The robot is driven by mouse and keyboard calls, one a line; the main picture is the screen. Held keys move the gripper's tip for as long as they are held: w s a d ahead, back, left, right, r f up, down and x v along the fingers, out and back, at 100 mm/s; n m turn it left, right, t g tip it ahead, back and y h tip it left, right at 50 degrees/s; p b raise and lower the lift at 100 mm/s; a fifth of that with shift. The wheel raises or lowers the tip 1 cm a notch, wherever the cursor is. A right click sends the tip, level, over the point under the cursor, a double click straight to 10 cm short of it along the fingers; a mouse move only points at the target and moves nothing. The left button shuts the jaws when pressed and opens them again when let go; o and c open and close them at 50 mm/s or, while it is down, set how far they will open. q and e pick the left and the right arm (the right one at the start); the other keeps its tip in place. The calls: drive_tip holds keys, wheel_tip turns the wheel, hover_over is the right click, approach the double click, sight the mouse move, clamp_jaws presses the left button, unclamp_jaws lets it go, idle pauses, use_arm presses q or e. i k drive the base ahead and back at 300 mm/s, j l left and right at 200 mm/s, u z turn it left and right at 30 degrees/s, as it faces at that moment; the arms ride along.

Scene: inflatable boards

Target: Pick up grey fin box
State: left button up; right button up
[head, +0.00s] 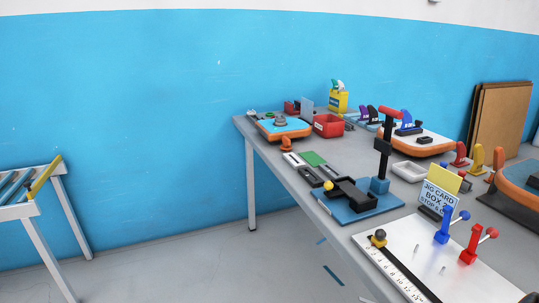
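Neither of my grippers is in view. I cannot tell for sure which thing is the grey fin box. A small dark box-like piece (424,140) lies on the white and orange board at the back right of the table. A small grey upright panel (307,106) stands near the back edge by a red bin (328,125). Nothing holds any of these.
A metal plate with blue and red toggle clamps (440,262) and a ruler is at the front. A sign (437,200) stands behind it. A white rack (18,211) is far left; open floor lies between.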

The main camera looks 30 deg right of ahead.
sight(332, 173)
drive_tip(key=i+z, duration=0.2)
drive_tip(key=z, duration=0.25)
drive_tip(key=i+z, duration=0.2)
drive_tip(key=z, duration=0.2)
drive_tip(key=i+j+z, duration=0.1)
drive_tip(key=z, duration=0.35)
drive_tip(key=i+j+z, duration=0.2)
drive_tip(key=z, duration=0.25)
drive_tip(key=i, duration=0.05)
